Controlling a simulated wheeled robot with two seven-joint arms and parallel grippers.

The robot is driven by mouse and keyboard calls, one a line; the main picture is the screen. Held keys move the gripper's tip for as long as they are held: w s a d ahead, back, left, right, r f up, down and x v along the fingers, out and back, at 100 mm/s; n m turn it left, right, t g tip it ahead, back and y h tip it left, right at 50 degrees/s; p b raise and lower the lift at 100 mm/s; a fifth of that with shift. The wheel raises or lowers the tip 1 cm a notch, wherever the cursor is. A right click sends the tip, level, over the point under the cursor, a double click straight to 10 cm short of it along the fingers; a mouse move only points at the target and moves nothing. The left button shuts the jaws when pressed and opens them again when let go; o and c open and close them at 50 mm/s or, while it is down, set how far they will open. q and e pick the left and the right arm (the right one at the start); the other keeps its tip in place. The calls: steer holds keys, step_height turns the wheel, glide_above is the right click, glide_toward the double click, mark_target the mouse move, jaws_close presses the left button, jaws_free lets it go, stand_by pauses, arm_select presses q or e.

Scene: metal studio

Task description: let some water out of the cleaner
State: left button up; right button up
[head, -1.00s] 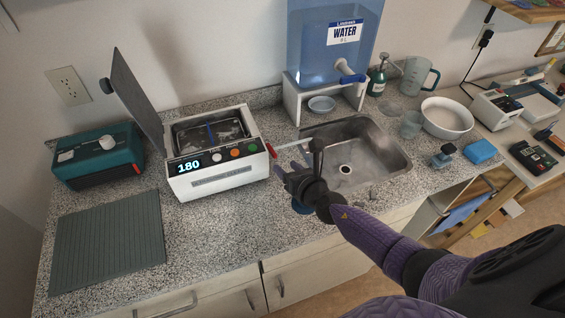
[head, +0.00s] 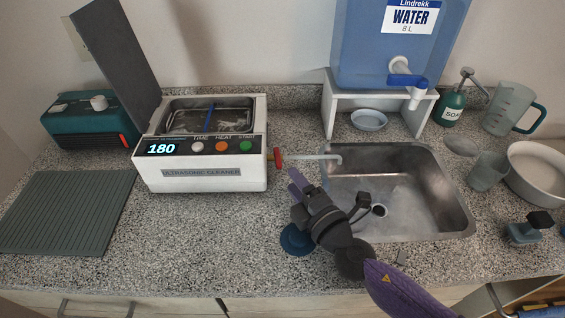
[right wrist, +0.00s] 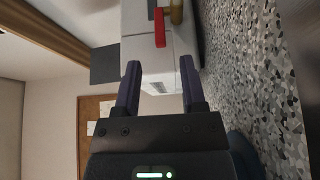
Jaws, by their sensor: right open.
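The white ultrasonic cleaner (head: 200,172) stands on the counter with its lid (head: 112,45) raised and its display reading 180. A red drain valve handle (head: 277,160) sits on its right side, with a pale spout (head: 315,157) reaching over the left rim of the sink (head: 430,205). My right gripper (head: 298,183) is just below and right of the valve handle, apart from it. In the right wrist view its open fingers (right wrist: 158,88) point at the cleaner's side, with the red handle (right wrist: 160,27) beyond them. No water stream shows at the spout. My left gripper is out of view.
A blue water tank (head: 395,45) on a white stand is behind the sink. A beaker (head: 487,170), white basin (head: 535,172) and soap bottle (head: 453,103) are at right. A dark blue round object (head: 297,240) lies beneath my right gripper. A ribbed mat (head: 65,212) lies at left.

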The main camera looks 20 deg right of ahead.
mark_target(281, 167)
steer(key=x, duration=0.6)
jaws_close()
